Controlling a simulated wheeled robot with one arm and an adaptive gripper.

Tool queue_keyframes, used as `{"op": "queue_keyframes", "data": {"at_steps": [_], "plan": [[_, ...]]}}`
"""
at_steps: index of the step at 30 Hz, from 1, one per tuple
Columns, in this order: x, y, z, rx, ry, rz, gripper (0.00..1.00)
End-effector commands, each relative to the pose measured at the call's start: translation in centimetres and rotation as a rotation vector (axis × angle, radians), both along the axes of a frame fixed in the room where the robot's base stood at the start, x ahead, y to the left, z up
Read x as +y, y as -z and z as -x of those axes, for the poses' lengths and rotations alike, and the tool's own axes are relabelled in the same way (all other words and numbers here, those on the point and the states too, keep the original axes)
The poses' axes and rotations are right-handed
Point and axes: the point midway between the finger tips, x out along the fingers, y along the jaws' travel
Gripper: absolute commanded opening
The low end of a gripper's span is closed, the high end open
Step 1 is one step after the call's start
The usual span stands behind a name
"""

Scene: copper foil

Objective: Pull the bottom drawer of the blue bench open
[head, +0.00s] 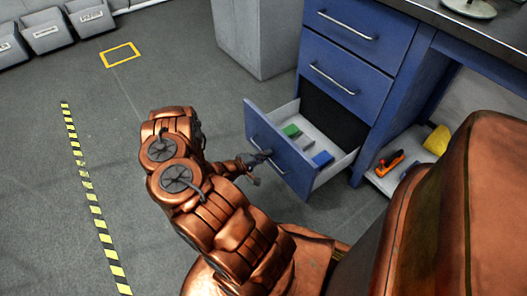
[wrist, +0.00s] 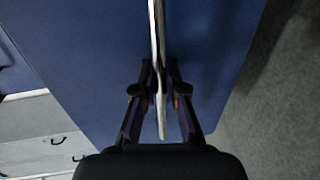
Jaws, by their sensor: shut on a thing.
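The blue bench (head: 345,75) stands at the upper right of the head view. Its bottom drawer (head: 280,152) is pulled well out, and its pale inside shows a green block (head: 291,131), a grey piece (head: 308,146) and a blue block (head: 322,159). My gripper (head: 265,158) is at the drawer's front. In the wrist view my gripper (wrist: 160,100) has its fingers shut on the drawer's metal handle (wrist: 158,30), with the blue drawer front (wrist: 95,60) behind. The two upper drawers are shut.
A low shelf (head: 383,181) right of the drawer holds an orange tool (head: 389,163) and a yellow object (head: 437,140). A grey cabinet (head: 255,35) stands behind. Grey bins (head: 45,32) are at the far left. The floor left of the drawer is clear, with a striped line (head: 92,200).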

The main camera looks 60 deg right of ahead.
Motion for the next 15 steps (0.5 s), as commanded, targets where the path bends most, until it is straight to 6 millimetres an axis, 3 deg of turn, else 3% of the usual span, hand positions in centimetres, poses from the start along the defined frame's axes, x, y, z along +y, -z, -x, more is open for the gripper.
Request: {"op": "queue_keyframes", "data": {"at_steps": [14,15], "plan": [[0.25,-0.05,0.05,0.0,0.007,0.001,0.0],[0.26,-0.05,0.05,0.0,0.007,0.001,0.12]]}}
